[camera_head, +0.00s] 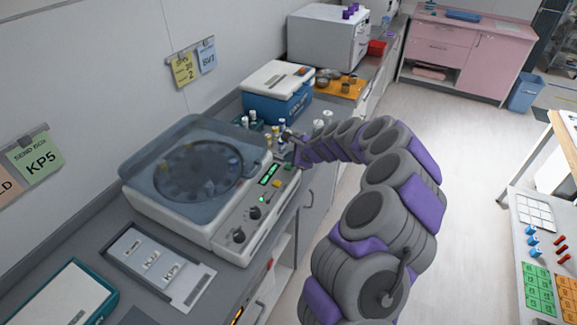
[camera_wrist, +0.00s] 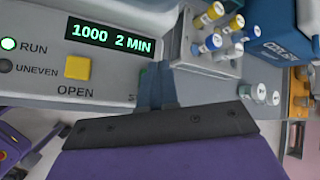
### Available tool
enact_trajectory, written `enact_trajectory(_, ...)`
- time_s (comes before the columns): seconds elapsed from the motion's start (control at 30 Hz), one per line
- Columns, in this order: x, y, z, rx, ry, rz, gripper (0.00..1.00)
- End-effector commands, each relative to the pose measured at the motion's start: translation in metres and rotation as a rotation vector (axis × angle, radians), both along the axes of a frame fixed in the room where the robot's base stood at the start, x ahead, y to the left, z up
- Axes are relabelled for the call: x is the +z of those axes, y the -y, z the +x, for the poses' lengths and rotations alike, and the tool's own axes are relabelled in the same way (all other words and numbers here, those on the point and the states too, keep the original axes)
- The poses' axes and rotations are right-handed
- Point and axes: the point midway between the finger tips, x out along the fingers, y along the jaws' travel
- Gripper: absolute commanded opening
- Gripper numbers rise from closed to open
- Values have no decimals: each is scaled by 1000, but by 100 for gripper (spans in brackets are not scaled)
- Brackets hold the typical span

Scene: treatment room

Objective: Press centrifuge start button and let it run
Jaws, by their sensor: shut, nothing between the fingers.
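The centrifuge (camera_head: 245,220) stands on the counter with its see-through smoky lid (camera_head: 155,140) down over the round rotor. In the wrist view its panel (camera_wrist: 40,84) has a display (camera_wrist: 109,37) reading "1000 2 MIN". The green RUN light (camera_wrist: 9,44) is lit and the UNEVEN light (camera_wrist: 5,66) is dark. A yellow OPEN button (camera_wrist: 77,67) sits below the display. My gripper (camera_wrist: 158,76) is shut and empty at the panel's right end, right of the OPEN button. A small green patch (camera_head: 290,167) shows there in the head view. I cannot tell whether the fingertips touch the panel.
A rack (camera_wrist: 212,55) of capped tubes stands just right of the centrifuge in the wrist view. A blue cooler box (camera_head: 277,105) is behind it. A tray with labelled slots (camera_head: 195,290) lies in front of the centrifuge. The floor right of my arm is open.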

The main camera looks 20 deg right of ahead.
Motion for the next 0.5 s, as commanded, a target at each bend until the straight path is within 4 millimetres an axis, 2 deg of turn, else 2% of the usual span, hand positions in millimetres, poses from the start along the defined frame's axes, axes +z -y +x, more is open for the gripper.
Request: enact_trajectory(0.5,47,0,0,0,0,0,0)
